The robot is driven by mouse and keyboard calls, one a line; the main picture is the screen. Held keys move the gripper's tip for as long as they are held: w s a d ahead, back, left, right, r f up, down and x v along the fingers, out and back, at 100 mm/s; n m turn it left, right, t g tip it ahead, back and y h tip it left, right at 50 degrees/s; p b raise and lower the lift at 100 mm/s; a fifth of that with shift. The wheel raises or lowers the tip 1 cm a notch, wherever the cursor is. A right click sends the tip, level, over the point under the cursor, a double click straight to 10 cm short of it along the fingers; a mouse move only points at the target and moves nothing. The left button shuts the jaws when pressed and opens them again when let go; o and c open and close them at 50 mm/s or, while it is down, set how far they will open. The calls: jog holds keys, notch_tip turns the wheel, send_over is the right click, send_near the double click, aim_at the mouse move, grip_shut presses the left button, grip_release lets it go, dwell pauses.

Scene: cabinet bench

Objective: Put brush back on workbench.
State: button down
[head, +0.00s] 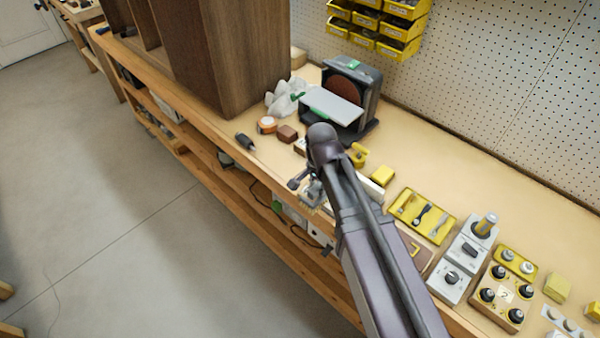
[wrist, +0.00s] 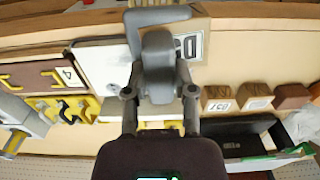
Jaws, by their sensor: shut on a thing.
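My gripper (head: 308,184) is over the front edge of the wooden workbench (head: 470,165), near the middle of the head view. It is shut on a grey thing, which I take to be the brush (head: 313,198); a pale, bristle-like part shows just below the jaws. In the wrist view my gripper (wrist: 159,75) is in the middle, with the grey held shape (wrist: 160,15) beyond it above the bench edge. My arm hides part of the bench top in the head view. Whether the brush touches the bench I cannot tell.
A wooden cabinet (head: 230,60) and a sander-like machine (head: 340,95) stand at the back. Small blocks (head: 288,134), a yellow tool tray (head: 421,215) and knob boxes (head: 503,297) crowd the bench front. Clear bench top lies behind, towards the pegboard (head: 500,80).

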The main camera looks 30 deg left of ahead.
jog(key=shift+w+a, duration=0.1)
jog(key=w+a+f+b, duration=0.1)
jog(key=w+a, duration=0.9)
jog(key=shift+f, duration=0.2)
jog(key=shift+w+a, duration=0.15)
jog(key=shift+w+a+f+b, duration=0.45)
jog(key=shift+f+b, duration=0.1)
jog(key=shift+b, duration=0.2)
jog(key=shift+f+b, duration=1.3)
jog(key=shift+c, duration=2.2)
grip_release()
